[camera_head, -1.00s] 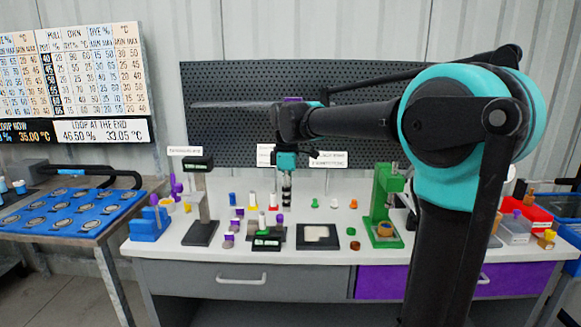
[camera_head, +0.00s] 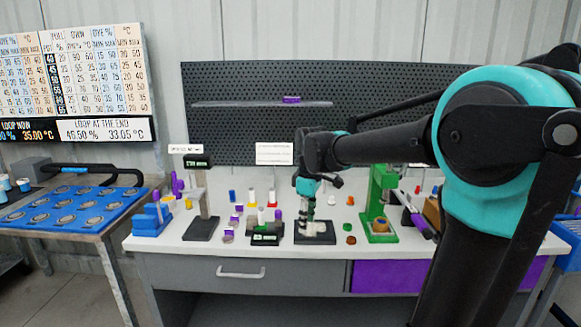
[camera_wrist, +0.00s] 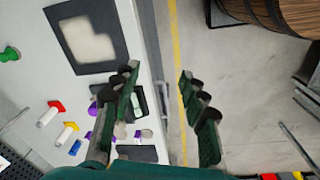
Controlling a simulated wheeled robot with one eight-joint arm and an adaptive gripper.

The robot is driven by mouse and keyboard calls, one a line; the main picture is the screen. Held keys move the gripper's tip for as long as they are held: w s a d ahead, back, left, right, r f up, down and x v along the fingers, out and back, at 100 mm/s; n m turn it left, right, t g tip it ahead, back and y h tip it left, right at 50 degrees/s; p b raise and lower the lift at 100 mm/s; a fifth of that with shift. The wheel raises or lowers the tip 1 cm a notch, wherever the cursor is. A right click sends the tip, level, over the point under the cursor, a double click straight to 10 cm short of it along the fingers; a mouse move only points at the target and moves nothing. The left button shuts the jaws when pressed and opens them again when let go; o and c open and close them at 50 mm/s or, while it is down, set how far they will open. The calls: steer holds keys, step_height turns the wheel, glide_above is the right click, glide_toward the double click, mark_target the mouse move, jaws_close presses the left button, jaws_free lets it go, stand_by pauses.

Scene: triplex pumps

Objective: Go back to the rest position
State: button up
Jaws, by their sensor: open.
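My gripper (camera_head: 310,217) hangs from the teal wrist of my arm, in front of the workbench (camera_head: 165,247) in the head view. Its two dark green fingers also show in the wrist view (camera_wrist: 158,72), spread apart with nothing between them. The bench's front edge and the floor lie beyond the fingers there. A black plate with a pale irregular recess (camera_wrist: 118,62) lies on the bench to the left of the fingers. In the head view the gripper partly covers this plate. My upper arm blocks the right side of the bench.
A green press (camera_head: 380,200) and a black stand with a display (camera_head: 200,195) rise from the bench. Small coloured bottles and caps stand between them. A blue tray (camera_head: 75,207) is on the left table. In the wrist view a wooden barrel (camera_wrist: 275,18) stands at the upper right.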

steer(key=s+d+f+m+t, duration=0.3)
steer(key=s+d+f+m, duration=1)
steer(key=s+f, duration=0.3)
steer(key=shift+s+d+f, duration=0.35)
steer(key=shift+d+f, duration=0.25)
steer(key=shift+f, duration=0.35)
